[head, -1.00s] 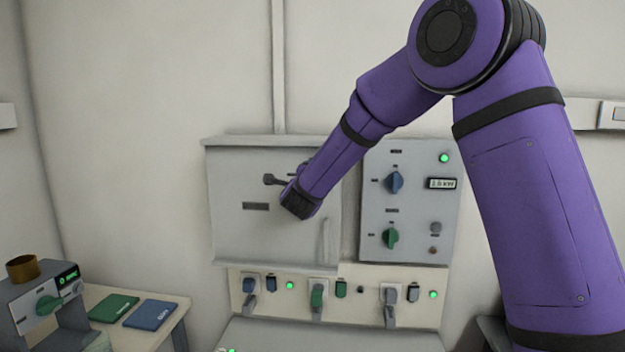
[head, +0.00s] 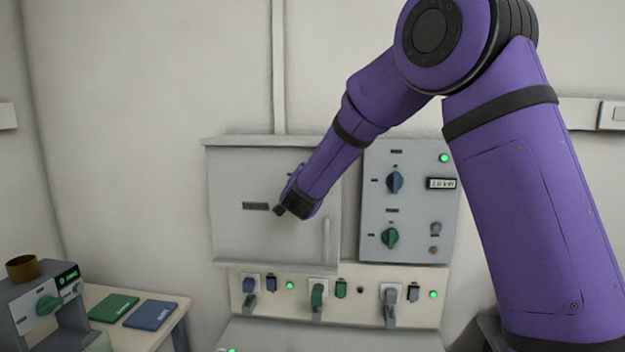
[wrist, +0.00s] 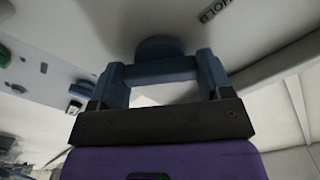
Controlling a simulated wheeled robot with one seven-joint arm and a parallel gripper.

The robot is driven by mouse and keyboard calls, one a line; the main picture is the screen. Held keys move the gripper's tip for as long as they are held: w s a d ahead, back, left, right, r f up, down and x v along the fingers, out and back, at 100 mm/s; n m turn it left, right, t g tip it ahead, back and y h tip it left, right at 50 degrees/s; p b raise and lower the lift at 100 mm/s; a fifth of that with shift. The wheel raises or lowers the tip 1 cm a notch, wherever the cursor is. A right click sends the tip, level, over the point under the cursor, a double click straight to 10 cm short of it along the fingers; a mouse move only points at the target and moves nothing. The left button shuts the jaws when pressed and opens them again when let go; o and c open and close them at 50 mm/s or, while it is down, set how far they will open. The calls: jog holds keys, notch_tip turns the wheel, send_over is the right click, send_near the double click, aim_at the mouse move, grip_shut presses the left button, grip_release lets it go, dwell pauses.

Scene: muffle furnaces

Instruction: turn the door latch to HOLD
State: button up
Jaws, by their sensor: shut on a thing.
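The grey furnace door (head: 235,180) is closed in the head view, with a dark label plate (head: 256,206) on it. My gripper (head: 286,209) is at the middle of the door and covers most of the latch. In the wrist view, my gripper (wrist: 161,72) is shut on the door latch, whose rounded blue-grey hub (wrist: 158,47) meets the door face between the two fingers. The HOLD label (wrist: 214,10) is on the door at the upper right of that view, apart from the latch. Which mark the latch points at cannot be told.
Right of the door is a control panel (head: 410,230) with a blue knob (head: 394,183) and a green knob (head: 391,238). Below is a row of switches on a cream strip (head: 338,283). A side table (head: 152,340) stands at the left.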

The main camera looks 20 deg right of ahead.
jog(key=shift+n, duration=3.8)
jog(key=o, duration=0.9)
jog(key=v, duration=1)
jog(key=shift+s+a, duration=0.1)
jog(key=shift+s, duration=0.3)
